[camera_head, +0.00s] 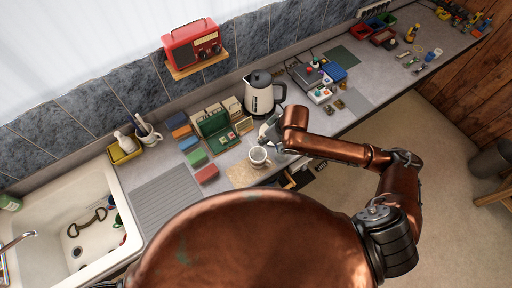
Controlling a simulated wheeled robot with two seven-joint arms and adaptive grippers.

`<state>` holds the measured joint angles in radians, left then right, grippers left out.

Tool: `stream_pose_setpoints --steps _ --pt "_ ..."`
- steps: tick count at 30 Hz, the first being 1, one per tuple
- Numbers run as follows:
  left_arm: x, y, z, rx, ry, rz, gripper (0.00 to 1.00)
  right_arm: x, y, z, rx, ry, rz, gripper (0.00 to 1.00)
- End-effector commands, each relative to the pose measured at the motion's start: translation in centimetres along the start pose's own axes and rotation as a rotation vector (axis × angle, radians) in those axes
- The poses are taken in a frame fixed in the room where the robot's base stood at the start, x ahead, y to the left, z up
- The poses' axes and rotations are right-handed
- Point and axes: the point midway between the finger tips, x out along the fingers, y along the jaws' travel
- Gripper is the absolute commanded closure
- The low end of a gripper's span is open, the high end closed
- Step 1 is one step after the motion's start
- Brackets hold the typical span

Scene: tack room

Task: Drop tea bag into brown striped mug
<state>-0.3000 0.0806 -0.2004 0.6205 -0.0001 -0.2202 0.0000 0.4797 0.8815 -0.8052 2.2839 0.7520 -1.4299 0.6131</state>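A pale mug (259,157) stands upright on the counter at the edge of a tan mat (240,175); its stripes are too small to make out. My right arm comes in from the right. Its gripper (269,140) is just above and beside the mug, partly hidden by my own wrist. I cannot tell whether its fingers are open or shut, or whether a tea bag is between them. An open green box (217,131) with small items in it stands left of the gripper. No loose tea bag can be made out. My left gripper is not in view.
A white and black kettle (261,97) stands close behind my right gripper. Small coloured boxes (196,157) line the left of the green box. A ribbed drainboard (166,199) and sink (88,215) lie at left. A red radio (192,44) sits on a wall shelf.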

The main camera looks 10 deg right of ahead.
Motion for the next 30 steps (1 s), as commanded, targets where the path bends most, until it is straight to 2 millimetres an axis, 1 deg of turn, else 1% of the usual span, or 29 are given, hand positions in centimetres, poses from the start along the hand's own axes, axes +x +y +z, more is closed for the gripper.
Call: stream_pose_setpoints --steps 1,5,13,15,21,25,30 --pt "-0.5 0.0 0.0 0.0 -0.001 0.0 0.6 -0.2 -0.2 -0.2 -0.008 -0.001 -0.005 0.83" --pt "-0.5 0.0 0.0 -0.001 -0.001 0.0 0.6 0.2 -0.6 -0.3 -0.024 0.0 -0.011 0.83" --pt "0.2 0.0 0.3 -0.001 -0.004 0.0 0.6 2.4 -0.8 0.3 -0.03 -0.001 -0.014 0.83" --pt "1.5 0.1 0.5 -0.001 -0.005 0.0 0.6 3.2 -0.8 0.6 -0.031 0.002 -0.013 0.83" --pt "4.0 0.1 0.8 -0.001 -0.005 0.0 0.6 5.0 -0.7 1.4 -0.029 0.001 -0.013 0.83" --pt "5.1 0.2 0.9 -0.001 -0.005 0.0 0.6 5.6 -0.6 1.8 -0.028 0.001 -0.012 0.83" --pt "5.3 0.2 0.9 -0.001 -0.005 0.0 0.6 5.7 -0.6 1.9 -0.027 0.001 -0.011 0.83"
